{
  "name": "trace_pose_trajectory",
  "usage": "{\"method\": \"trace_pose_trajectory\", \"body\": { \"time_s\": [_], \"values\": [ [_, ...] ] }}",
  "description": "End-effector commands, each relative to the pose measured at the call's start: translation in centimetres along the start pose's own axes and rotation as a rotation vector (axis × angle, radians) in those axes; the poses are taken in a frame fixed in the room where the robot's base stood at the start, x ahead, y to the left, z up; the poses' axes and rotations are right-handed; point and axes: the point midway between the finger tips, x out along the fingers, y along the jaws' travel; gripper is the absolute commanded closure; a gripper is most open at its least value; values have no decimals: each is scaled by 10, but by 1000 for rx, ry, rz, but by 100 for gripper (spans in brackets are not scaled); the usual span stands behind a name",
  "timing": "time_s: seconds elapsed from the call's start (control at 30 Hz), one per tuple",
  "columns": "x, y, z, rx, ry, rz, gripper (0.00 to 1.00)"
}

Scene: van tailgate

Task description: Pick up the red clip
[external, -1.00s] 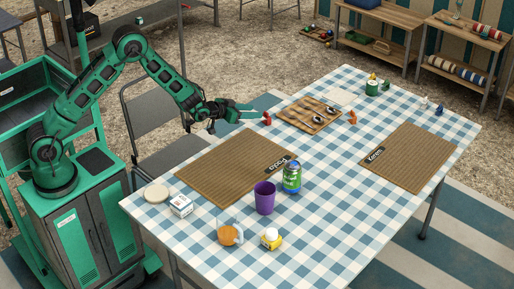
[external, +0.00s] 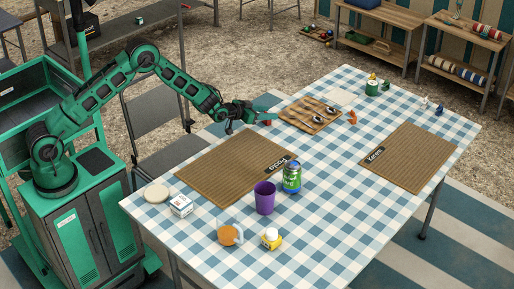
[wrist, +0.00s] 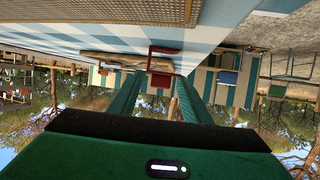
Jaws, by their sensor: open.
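The red clip (external: 267,122) is on the blue-and-white checked table, left of the wooden board with spoon-like items. In the wrist view the red clip (wrist: 163,50) shows straight ahead, in line with the gap between my two green fingers. My gripper (external: 260,119) reaches in from the left, low over the table, its tips right at the clip and partly hiding it. It also shows in the wrist view (wrist: 159,78), its fingers apart with nothing clamped. I cannot tell whether a finger touches the clip.
The wooden board (external: 312,115) lies just right of the clip. A chair (external: 160,130) stands behind my arm.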

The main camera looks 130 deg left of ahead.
Motion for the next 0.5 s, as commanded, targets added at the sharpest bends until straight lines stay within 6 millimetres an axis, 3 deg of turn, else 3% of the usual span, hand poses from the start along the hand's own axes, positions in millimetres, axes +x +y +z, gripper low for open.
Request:
{"method": "trace_pose_trajectory", "body": {
  "time_s": [0.1, 0.27, 0.5],
  "values": [
    [0, 0, 0, 0, 0, 0, 59],
    [0, 0, 0, 0, 0, 0, 97],
    [0, 0, 0, 0, -1, 1, 100]
  ]
}}
